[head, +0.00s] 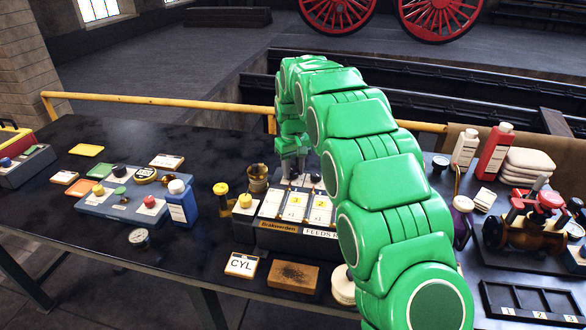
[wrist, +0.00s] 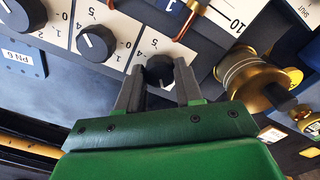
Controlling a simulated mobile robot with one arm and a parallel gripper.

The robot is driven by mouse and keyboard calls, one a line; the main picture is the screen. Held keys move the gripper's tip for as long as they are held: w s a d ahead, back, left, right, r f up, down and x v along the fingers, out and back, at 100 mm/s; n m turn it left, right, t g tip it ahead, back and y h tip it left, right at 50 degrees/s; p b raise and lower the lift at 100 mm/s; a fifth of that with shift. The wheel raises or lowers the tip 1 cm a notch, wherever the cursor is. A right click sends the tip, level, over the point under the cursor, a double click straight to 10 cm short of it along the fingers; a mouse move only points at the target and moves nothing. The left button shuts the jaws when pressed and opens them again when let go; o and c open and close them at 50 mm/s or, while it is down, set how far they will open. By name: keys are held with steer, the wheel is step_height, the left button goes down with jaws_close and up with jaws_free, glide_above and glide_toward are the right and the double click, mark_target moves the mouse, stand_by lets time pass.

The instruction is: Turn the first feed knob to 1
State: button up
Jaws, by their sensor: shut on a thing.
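The feeds box (head: 283,239) stands on the bench, with white scale plates and a "FEEDS" label on its front. In the wrist view, a black knob (wrist: 160,70) sits on the plate at the end of the row nearest a brass cup. My gripper (wrist: 160,84) has its two fingers on either side of this knob, shut on it. The knob's pointer is hard to make out. In the head view, my gripper (head: 291,166) is over the back left of the box, and the knob is hidden there. A second black knob (wrist: 97,43) and its numbered scale show beside it.
The brass cup (head: 258,178) stands close left of the gripper; it also shows in the wrist view (wrist: 250,80). A yellow-topped post (head: 221,198) and blue bottle (head: 181,203) are farther left. A yellow rail (head: 180,104) runs behind. My arm covers the box's right side.

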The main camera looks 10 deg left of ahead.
mark_target(293, 171)
steer(key=shift+n, duration=1.2)
steer(key=o, duration=1)
steer(key=shift+o, duration=0.2)
steer(key=shift+r, duration=0.15)
step_height(293, 171, up, 7)
steer(key=shift+r, duration=0.3)
